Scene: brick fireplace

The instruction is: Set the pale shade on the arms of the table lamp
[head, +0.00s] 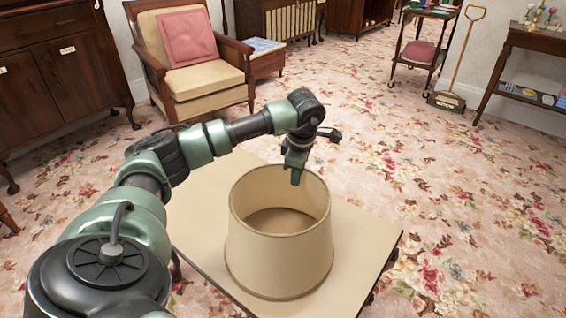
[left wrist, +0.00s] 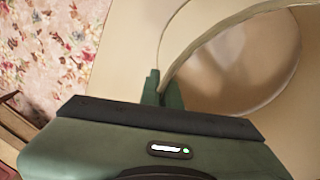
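The pale shade (head: 278,258) stands upright on a low beige tabletop (head: 366,238), its wide open top facing up. My left gripper (head: 296,172) points down at the far rim of the shade, with a finger showing inside the rim. In the left wrist view, the fingers (left wrist: 164,92) sit close together on both sides of the shade's wall (left wrist: 235,68), and look shut on it. The lower part of the fingers is hidden. The table lamp and its arms are not in view. My right gripper is not in view.
A wooden armchair (head: 200,82) with a pink cushion stands behind the table. A dark cabinet (head: 62,75) is at the left. A small trolley (head: 424,50), a long-handled sweeper (head: 446,99) and a side table (head: 535,40) stand at the back right. Flowered carpet (head: 475,200) is clear on the right.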

